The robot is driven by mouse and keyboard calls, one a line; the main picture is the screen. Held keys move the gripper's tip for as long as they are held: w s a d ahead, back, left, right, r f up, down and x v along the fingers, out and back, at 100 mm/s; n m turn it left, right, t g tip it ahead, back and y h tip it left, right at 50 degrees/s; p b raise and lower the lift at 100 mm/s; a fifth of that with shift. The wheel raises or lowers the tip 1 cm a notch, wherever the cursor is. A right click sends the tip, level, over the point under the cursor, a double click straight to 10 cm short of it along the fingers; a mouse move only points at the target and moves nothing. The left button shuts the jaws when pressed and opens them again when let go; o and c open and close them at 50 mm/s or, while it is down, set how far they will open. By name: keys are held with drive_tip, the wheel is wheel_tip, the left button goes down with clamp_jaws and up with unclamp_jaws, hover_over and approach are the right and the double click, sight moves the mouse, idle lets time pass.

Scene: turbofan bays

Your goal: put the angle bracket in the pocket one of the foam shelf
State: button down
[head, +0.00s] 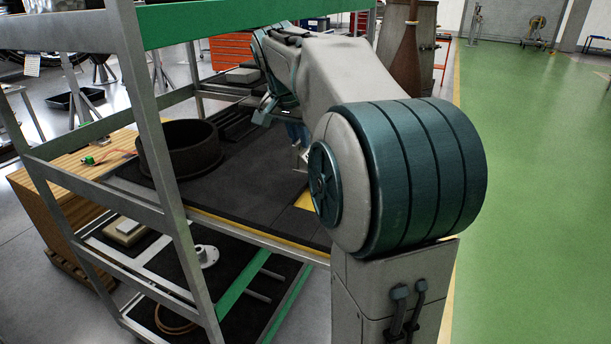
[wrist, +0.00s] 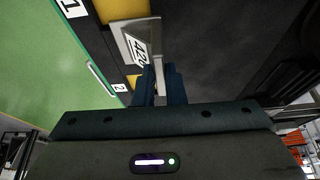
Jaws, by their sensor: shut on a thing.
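My gripper (wrist: 160,88) is shut on the angle bracket (wrist: 141,40), a pale grey part with a printed label. In the head view the gripper's blue fingers (head: 296,132) point down over the shelf, with the bracket (head: 303,154) just below them, partly hidden by my arm. The foam shelf (head: 240,180) is dark with yellow pocket floors. In the wrist view, pocket one (wrist: 116,8) shows yellow beside the label "1", at the top and partly behind the bracket. The yellow of pocket two (wrist: 133,80) shows near the label "2". I cannot tell the bracket's height above the foam.
A dark ring (head: 180,149) stands on the left of the shelf. A grey rack post (head: 160,150) and a green top beam (head: 230,20) frame the shelf. A lower shelf holds a flanged part (head: 207,256). Green floor (head: 540,180) lies open on the right.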

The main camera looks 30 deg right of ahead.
drive_tip(key=shift+s+a+f, duration=0.15)
drive_tip(key=shift+s+f, duration=0.55)
drive_tip(key=shift+f, duration=0.4)
drive_tip(key=shift+s+a+f, duration=0.15)
drive_tip(key=shift+s+f, duration=0.55)
drive_tip(key=shift+f, duration=0.35)
drive_tip(key=shift+s+a+f, duration=0.15)
drive_tip(key=shift+s+f, duration=0.55)
drive_tip(key=shift+f, duration=0.4)
drive_tip(key=shift+f, duration=0.2)
drive_tip(key=c, duration=1.5)
unclamp_jaws()
